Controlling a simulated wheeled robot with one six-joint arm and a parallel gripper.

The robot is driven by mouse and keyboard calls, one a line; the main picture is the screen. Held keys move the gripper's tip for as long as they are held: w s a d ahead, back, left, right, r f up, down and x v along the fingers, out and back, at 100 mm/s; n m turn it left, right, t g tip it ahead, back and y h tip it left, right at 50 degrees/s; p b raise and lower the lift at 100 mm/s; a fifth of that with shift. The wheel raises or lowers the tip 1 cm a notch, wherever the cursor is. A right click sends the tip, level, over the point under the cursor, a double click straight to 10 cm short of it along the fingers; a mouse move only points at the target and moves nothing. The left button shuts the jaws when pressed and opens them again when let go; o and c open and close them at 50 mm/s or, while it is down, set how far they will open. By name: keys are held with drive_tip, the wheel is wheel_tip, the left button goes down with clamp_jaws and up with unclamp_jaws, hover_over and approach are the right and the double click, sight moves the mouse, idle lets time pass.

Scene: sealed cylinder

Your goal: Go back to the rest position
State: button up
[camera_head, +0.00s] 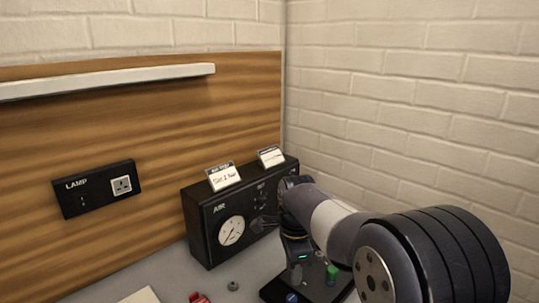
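My arm reaches in from the lower right, and its wrist hangs in front of the right part of a black panel box (205,228). My gripper (297,275) is at the end of the wrist, below a small teal light, low over a black base plate (272,290). Its fingers are dark and too small to tell whether they are open or shut, or whether they hold anything. A green piece (332,273) and a blue round piece (291,298) show at the base plate, close to the gripper. My arm hides part of the box and plate.
The box carries a white AIR gauge (231,231) and two label cards on top. A LAMP socket panel (96,188) and a white shelf (110,78) are on the wooden wall. A red object (199,298) and a small grey ring (233,286) lie on the grey tabletop. Brick wall stands right.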

sight(292, 298)
wheel_tip(292, 298, down, 9)
drive_tip(key=shift+s+r, duration=0.1)
drive_tip(key=shift+n, duration=0.4)
drive_tip(key=n, duration=0.4)
drive_tip(key=shift+r+n, duration=0.1)
drive_tip(key=shift+n, duration=0.2)
drive_tip(key=n, duration=0.5)
drive_tip(key=shift+n, duration=0.3)
drive_tip(key=n+b, duration=0.1)
drive_tip(key=n, duration=0.5)
drive_tip(key=n+b, duration=0.1)
drive_tip(key=n, duration=0.4)
